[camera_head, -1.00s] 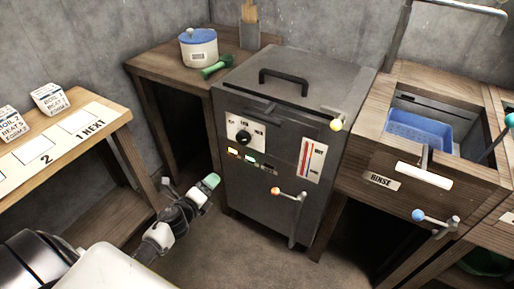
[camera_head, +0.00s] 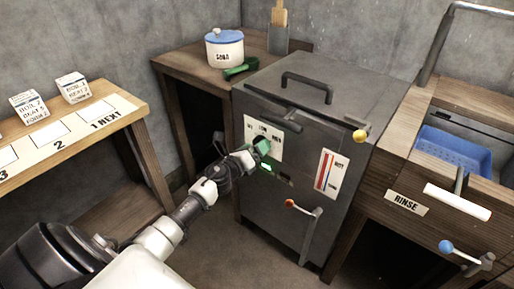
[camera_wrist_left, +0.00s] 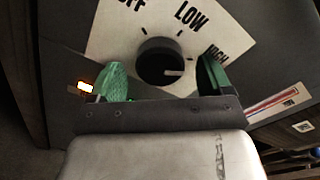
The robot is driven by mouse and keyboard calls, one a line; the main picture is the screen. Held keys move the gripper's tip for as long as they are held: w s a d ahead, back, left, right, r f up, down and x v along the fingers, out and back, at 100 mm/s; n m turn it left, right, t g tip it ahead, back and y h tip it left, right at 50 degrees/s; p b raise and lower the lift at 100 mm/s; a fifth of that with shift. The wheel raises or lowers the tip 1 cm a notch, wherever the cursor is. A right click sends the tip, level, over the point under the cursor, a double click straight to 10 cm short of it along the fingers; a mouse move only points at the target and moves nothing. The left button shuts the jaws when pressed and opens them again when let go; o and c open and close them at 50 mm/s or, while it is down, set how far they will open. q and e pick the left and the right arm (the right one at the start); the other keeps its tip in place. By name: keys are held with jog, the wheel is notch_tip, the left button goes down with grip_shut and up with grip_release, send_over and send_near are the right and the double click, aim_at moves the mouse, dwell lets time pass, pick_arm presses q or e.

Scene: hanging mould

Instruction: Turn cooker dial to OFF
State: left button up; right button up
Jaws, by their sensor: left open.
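The cooker (camera_head: 285,190) is a dark metal box in the middle of the head view. Its white dial plate (camera_head: 252,128) is partly hidden by my left gripper (camera_head: 262,150), which is up against the front panel. In the left wrist view the black dial (camera_wrist_left: 160,64) sits between the two green fingertips of my left gripper (camera_wrist_left: 160,84), with gaps on both sides. The plate reads OFF at left, LOW at the top and HIGH at right. The dial's pale mark points to the right, below the HIGH label. My right gripper is not in view.
A red-ended lever (camera_head: 303,210) and a gauge (camera_head: 331,174) are on the cooker front. A RINSE basin unit (camera_head: 440,225) stands right. A blue-lidded SODA pot (camera_head: 224,50) and green scoop (camera_head: 241,68) sit on the back table. A numbered bench (camera_head: 75,140) is at left.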

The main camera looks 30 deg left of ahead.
pick_arm(q)
jog(key=shift+w, duration=0.45)
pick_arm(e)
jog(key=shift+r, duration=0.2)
pick_arm(q)
jog(key=shift+c, duration=0.4)
jog(key=c, duration=0.8)
jog(key=shift+c, duration=0.2)
